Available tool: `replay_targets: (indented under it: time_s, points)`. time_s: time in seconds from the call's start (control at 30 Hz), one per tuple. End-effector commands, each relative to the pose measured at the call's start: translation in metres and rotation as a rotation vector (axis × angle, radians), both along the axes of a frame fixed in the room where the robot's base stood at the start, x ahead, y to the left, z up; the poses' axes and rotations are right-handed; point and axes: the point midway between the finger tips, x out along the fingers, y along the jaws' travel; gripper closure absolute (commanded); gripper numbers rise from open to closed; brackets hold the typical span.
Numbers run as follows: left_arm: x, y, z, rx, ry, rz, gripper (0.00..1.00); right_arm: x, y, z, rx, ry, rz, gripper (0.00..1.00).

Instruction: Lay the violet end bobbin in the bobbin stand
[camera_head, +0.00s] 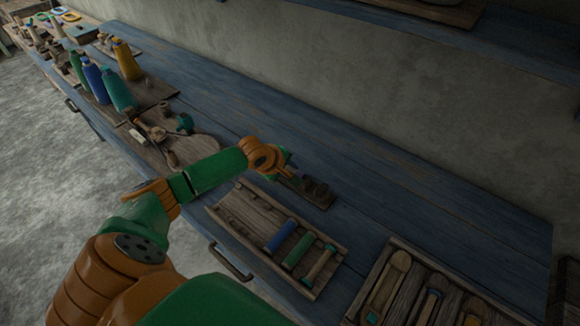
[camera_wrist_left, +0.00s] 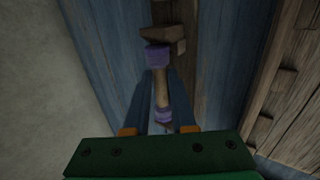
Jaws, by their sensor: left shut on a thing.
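My left gripper (camera_head: 290,167) reaches over the blue table from the left and is shut on the violet end bobbin. In the left wrist view the bobbin (camera_wrist_left: 162,90) has a pale wooden core and a violet collar at each end; the fingers (camera_wrist_left: 160,88) close on it from both sides. The dark wooden bobbin stand (camera_head: 318,192) lies just below and right of the gripper in the head view. A block of it (camera_wrist_left: 165,38) shows at the bobbin's far end in the wrist view. I cannot tell whether they touch. My right gripper is not in view.
A compartmented box (camera_head: 400,246) is at the lower right. The table behind is clear.

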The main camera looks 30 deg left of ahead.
Motion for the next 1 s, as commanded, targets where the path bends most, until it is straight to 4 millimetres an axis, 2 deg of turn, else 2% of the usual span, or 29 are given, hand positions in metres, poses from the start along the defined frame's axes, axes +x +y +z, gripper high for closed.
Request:
replay_targets:
  time_s: [0.27, 0.3, 0.4, 0.67, 0.9, 1.0]
  points:
    - [0.0, 0.0, -0.004, 0.0, 0.0, 0.0, 1.0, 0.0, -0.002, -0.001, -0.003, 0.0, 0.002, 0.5]
    - [0.0, 0.0, -0.004, 0.0, 0.0, 0.0, 0.68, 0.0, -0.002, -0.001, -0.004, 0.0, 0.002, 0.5]
    - [0.0, 0.0, -0.004, 0.0, 0.0, 0.0, 0.41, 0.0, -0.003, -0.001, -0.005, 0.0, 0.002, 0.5]
    - [-0.002, 0.0, -0.001, 0.001, 0.0, -0.001, 0.41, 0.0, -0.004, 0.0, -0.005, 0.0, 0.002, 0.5]
    - [-0.029, 0.002, 0.039, 0.004, 0.0, -0.004, 0.41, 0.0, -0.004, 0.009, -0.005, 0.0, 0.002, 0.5]
    - [-0.037, 0.003, 0.05, 0.001, 0.0, 0.0, 0.41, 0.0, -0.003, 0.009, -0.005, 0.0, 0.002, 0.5]
